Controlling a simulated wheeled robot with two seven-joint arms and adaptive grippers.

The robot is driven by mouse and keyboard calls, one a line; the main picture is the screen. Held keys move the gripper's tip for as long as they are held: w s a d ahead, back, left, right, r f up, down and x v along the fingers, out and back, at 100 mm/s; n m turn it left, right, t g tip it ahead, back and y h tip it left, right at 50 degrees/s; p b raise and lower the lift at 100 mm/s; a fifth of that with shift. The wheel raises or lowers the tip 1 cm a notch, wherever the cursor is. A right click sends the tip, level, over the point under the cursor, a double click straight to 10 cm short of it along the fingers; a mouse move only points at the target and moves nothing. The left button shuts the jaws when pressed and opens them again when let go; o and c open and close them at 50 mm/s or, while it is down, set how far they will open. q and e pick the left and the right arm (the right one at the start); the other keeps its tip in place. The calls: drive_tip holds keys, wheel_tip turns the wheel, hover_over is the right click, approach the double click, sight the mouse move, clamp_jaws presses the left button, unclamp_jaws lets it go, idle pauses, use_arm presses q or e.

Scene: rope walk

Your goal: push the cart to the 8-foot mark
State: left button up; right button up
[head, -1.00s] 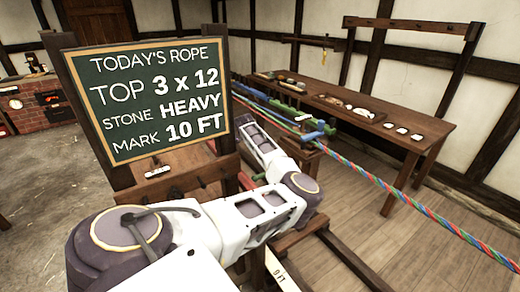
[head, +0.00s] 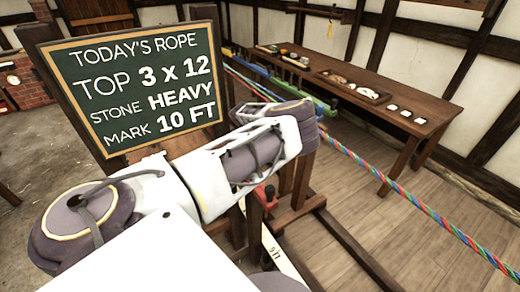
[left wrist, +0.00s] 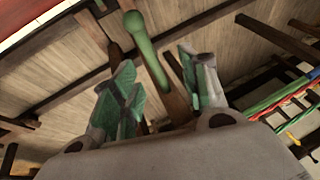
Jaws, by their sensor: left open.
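The cart is a dark wooden frame (head: 300,190), partly hidden behind my left arm, standing on floor rails. A red, blue and green twisted rope (head: 400,195) runs from behind my arm to the lower right. A white strip with a foot label (head: 276,250) lies beside the rails, low in the head view. My left gripper (left wrist: 158,68) is open in the left wrist view, its green-padded fingers on either side of a green rounded handle (left wrist: 143,38). I cannot tell whether they touch it. The head view hides these fingers, and my right gripper is not in view.
A chalkboard (head: 130,85) reads top 3 x 12, stone heavy, mark 10 FT. A long wooden table (head: 345,80) with small items stands along the back wall. Coloured strands (left wrist: 285,100) lie right of my gripper.

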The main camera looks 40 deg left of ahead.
use_arm(q)
drive_tip(key=shift+w+d+f+n+h, duration=0.15)
drive_tip(key=shift+d+h, duration=0.05)
drive_tip(key=shift+d, duration=0.3)
drive_tip(key=shift+w+d+f+n+h, duration=0.1)
drive_tip(key=shift+d+n+h, duration=0.1)
drive_tip(key=shift+d, duration=0.3)
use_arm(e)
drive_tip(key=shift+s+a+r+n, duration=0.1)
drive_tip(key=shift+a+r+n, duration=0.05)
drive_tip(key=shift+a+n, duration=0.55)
use_arm(q)
drive_tip(key=shift+f, duration=0.1)
drive_tip(key=shift+x, duration=5.2)
drive_tip(key=shift+b+x, duration=0.3)
drive_tip(key=shift+x, duration=0.75)
drive_tip(key=shift+w+f, duration=0.15)
drive_tip(key=shift+f, duration=0.15)
drive_tip(key=shift+a+f, duration=0.1)
drive_tip(key=shift+f, duration=0.1)
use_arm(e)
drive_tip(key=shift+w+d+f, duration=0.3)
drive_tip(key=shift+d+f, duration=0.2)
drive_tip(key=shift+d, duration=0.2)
